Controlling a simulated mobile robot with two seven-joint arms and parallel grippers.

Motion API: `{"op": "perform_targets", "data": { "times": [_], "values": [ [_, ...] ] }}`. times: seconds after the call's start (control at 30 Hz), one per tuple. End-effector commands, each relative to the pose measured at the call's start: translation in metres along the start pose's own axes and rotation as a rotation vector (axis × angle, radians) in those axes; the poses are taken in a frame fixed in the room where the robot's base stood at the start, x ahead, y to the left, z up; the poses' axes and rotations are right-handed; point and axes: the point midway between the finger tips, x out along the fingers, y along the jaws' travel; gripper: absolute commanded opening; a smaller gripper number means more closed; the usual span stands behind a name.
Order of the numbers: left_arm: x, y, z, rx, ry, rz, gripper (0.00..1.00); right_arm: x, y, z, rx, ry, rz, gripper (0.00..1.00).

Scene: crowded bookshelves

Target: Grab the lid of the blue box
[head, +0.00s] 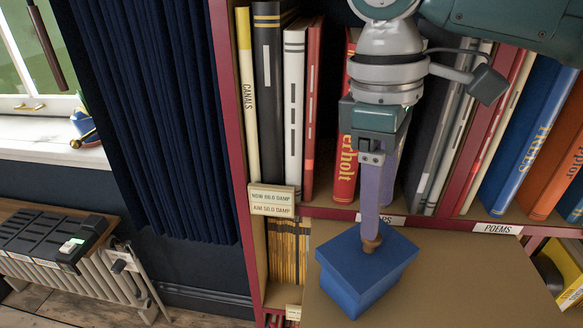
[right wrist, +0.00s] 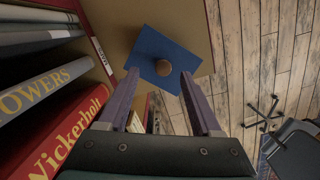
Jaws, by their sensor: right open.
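The blue box (head: 355,297) stands on a tan board in the head view. Its flat blue lid (head: 338,258) has a small round brown knob (head: 371,244) on top. My right gripper (head: 371,232) points straight down over the lid, with its fingertips at the knob. In the right wrist view the lid (right wrist: 182,48) lies beyond the two open fingers (right wrist: 160,74), and the knob (right wrist: 163,68) shows in the gap between their tips. I cannot tell whether the fingers touch it. My left gripper is in neither view.
The tan board (head: 450,275) is bare around the box. Shelves crowded with upright books, such as a red one (head: 345,178), stand close behind my right gripper. A dark blue curtain (head: 150,110) and a radiator (head: 85,275) are at the left.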

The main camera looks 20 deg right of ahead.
Motion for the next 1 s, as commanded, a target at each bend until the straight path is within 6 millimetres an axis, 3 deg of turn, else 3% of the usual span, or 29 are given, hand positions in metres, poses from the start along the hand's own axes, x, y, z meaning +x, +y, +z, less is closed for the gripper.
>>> {"op": "perform_targets", "data": {
  "times": [0.23,0.5,1.0],
  "values": [
    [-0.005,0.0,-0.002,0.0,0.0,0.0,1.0,0.035,-0.005,-0.003,-0.001,-0.001,-0.001,0.66],
    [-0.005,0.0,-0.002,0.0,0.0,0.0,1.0,0.04,-0.005,-0.003,-0.002,0.001,0.001,0.66],
    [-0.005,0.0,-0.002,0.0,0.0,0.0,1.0,0.039,-0.005,-0.003,-0.001,0.001,0.001,0.11]
  ]
}}
